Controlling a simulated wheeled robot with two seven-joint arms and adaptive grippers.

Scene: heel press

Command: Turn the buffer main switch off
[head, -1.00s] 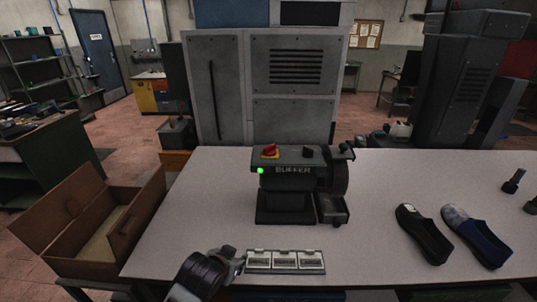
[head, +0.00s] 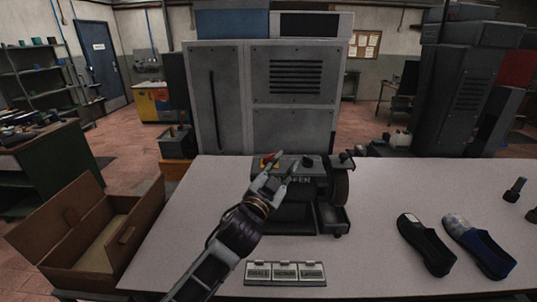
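The buffer (head: 322,190) is a dark grey bench machine on the pale table, with a wheel on its right side. Its red main switch on a yellow plate (head: 266,161) shows at the top left of the housing, partly covered by my gripper. My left gripper (head: 278,171) is in front of the buffer's upper left, its two fingers spread apart with nothing seen between them. Its fingertips are close to the switch; I cannot tell whether they touch it. The green lamp is not visible behind the gripper. My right gripper is not in view.
A panel of three labelled tiles (head: 285,273) lies at the table's front. An open brown box (head: 125,235) stands at the left edge. Two shoes (head: 425,244) lie on the right, with small dark tools (head: 515,190) beyond. A black knob (head: 307,161) sits right of the switch.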

